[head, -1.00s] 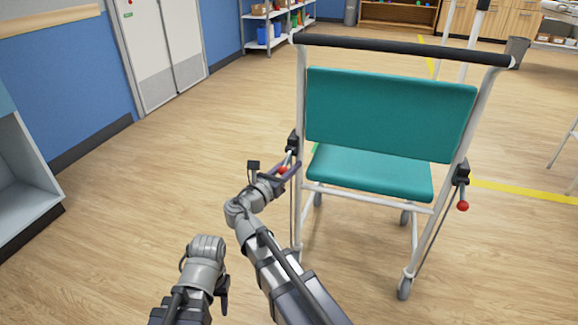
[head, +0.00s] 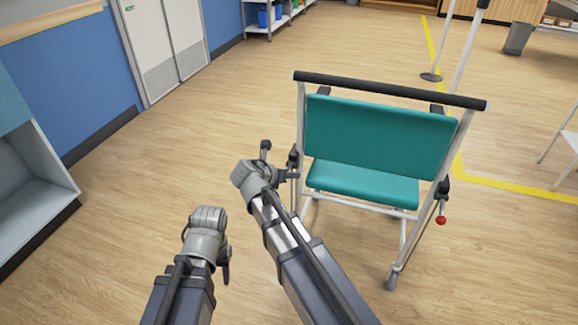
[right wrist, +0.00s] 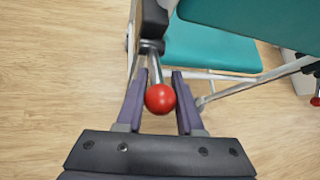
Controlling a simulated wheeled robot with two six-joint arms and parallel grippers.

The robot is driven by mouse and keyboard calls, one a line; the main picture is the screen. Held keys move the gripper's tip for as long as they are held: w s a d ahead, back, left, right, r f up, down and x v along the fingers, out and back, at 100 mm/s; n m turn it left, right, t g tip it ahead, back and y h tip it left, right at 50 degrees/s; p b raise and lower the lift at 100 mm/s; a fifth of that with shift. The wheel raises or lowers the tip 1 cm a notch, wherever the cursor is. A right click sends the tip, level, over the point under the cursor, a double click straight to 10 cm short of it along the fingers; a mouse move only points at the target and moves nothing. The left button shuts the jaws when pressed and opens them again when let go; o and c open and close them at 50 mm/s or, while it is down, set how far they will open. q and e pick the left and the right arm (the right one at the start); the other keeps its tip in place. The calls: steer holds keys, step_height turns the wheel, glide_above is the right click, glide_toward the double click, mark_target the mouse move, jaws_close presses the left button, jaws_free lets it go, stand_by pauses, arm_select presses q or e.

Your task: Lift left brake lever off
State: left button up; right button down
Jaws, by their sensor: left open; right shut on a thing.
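The teal chair (head: 380,140) has a white frame and a black push bar. Its left brake lever has a red knob (right wrist: 160,98) on a metal rod, hanging below a black housing (right wrist: 154,20). My right gripper (right wrist: 157,95) is shut on the left brake lever, its two purple fingers on either side at the knob. In the head view my right gripper (head: 284,176) is at the chair's left upright and hides that knob. My left gripper (head: 208,216) is open and empty, apart from the chair at the lower left; its fingertips are hard to make out.
The right brake lever (head: 441,219) with its red knob hangs on the chair's right upright. A grey cabinet (head: 62,205) stands at the left. A post with a round base (head: 431,77) stands behind the chair. The floor left of the chair is clear.

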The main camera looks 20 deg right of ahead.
arm_select(q)
steer(key=shift+r+p, duration=0.75)
steer(key=shift+r, duration=0.45)
arm_select(e)
steer(key=shift+r+g+y, duration=0.3)
steer(key=shift+g+y, duration=0.1)
steer(key=shift+g, duration=0.1)
steer(key=c, duration=0.5)
jaws_free()
steer(key=shift+c, duration=0.2)
arm_select(q)
step_height(320, 180, up, 5)
steer(key=p, duration=0.5)
steer(key=shift+r, duration=0.15)
arm_select(e)
steer(key=v, duration=0.7)
steer(key=shift+a+r, duration=0.25)
